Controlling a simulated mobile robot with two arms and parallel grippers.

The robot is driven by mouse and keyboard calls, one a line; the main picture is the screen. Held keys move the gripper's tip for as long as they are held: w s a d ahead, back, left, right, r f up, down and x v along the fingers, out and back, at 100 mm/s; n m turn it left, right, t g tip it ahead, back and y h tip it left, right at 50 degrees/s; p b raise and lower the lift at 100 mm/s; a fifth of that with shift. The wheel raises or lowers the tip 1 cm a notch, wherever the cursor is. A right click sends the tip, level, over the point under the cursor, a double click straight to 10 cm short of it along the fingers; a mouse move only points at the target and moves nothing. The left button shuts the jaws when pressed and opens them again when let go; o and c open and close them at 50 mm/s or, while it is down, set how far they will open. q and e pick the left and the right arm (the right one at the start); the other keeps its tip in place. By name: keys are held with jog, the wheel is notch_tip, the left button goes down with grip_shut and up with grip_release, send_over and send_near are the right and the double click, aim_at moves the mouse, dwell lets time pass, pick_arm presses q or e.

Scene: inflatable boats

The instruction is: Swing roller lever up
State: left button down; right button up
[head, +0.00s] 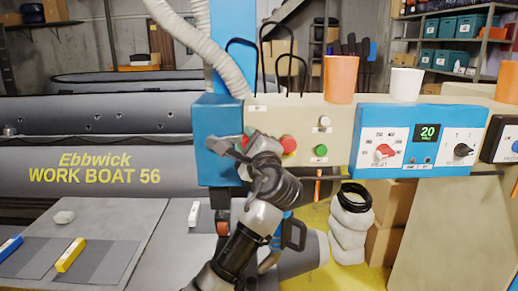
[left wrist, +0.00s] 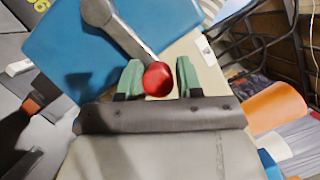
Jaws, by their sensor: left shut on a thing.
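The roller lever (head: 224,149) is a grey bar on the front of the blue housing (head: 217,112), left of the control panel. It runs roughly sideways in the head view, towards my left gripper (head: 247,151). In the left wrist view the grey lever (left wrist: 118,30) ends in a red ball knob (left wrist: 157,79). The knob sits between the two green fingertips of my left gripper (left wrist: 158,80), which is shut on it. In the head view my gripper and wrist hide part of the lever and the panel. My right gripper is not in view.
Right of my wrist, the beige panel (head: 343,113) carries a red button (head: 288,144), a green button (head: 321,150) and a white button (head: 325,121). A blue heat box (head: 420,138) adjoins it. Orange (head: 341,80) and white cups (head: 406,85) stand on top. A grey boat (head: 95,170) lies left.

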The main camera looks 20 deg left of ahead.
pick_arm(q)
jog(key=shift+a+r+n+g+p, duration=0.15)
jog(key=shift+r+n+g+p, duration=0.25)
jog(key=shift+r+n, duration=0.55)
jog(key=shift+s+a+r+n+g+p, duration=0.1)
jog(key=shift+a+r+n+g+p, duration=0.2)
jog(key=shift+n, duration=0.55)
jog(key=shift+s+a+r+n+g+h+p, duration=0.1)
jog(key=shift+a+r+n+g+h+p, duration=0.1)
jog(key=shift+r+n+p, duration=0.25)
jog(key=shift+a+r+n+g+h+p, duration=0.1)
jog(key=shift+a+r+n, duration=0.1)
jog(key=shift+n, duration=0.45)
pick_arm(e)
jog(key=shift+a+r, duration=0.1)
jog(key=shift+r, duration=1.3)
pick_arm(q)
jog(key=c, duration=0.8)
grip_release()
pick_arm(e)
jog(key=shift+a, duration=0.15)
